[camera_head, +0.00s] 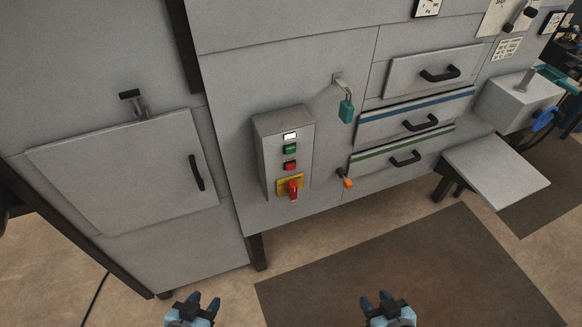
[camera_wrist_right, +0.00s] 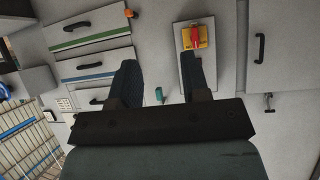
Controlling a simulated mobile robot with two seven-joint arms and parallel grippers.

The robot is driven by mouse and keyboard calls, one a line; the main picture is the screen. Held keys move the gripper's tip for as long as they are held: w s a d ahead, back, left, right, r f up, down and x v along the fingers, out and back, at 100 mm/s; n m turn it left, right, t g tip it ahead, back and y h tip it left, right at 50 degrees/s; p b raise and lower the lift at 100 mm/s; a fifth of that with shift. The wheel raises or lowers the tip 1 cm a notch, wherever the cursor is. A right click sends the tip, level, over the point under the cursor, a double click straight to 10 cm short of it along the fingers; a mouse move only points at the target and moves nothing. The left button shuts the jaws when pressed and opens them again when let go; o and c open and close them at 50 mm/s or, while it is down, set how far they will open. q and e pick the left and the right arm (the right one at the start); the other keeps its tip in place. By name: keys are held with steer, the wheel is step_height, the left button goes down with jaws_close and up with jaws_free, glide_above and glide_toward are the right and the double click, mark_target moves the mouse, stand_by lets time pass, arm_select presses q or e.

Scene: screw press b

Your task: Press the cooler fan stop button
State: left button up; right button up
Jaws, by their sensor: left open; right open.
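A grey control box (camera_head: 268,165) is mounted on the machine front in the head view. From top to bottom it carries a white lit element (camera_head: 290,136), a green button (camera_head: 290,149), a red button (camera_head: 290,166) and a red rotary switch on a yellow plate (camera_head: 282,184). No label naming the fan stop is readable. My left gripper (camera_head: 206,300) is open and empty at the bottom, below and left of the box. My right gripper (camera_head: 377,299) is open and empty, below and right of it. In the right wrist view a finger of my right gripper (camera_wrist_right: 163,82) hides much of the box.
A cabinet door with a black handle (camera_head: 196,172) is left of the box. A teal padlock (camera_head: 346,110), an orange-tipped lever (camera_head: 346,181) and drawers (camera_head: 407,123) are to its right. A grey shelf (camera_head: 497,170) juts out at right. The floor mat (camera_head: 400,262) is clear.

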jaws_close()
stand_by(1.7)
